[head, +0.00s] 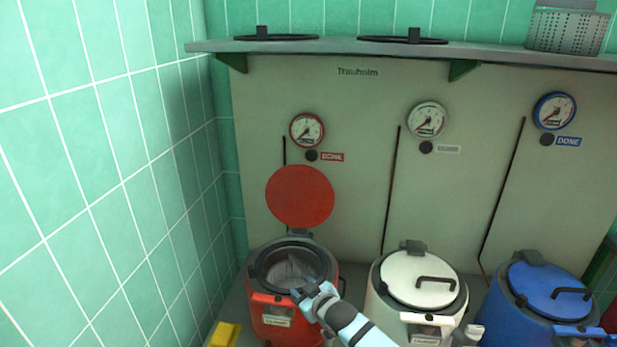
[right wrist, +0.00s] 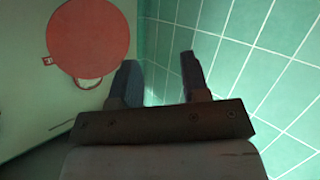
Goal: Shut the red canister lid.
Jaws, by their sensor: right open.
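The red canister (head: 285,318) stands at the left of the row with its mouth open. Its round red lid (head: 300,196) stands upright behind the mouth, at the hinge, against the panel. My left gripper is not in view.
A white canister (head: 390,320) and a blue canister (head: 510,312) stand to the right with lids shut. Gauges hang on the panel (head: 370,90) behind. A tiled wall (head: 100,180) is close on the left. A yellow object (head: 224,335) lies at the front left.

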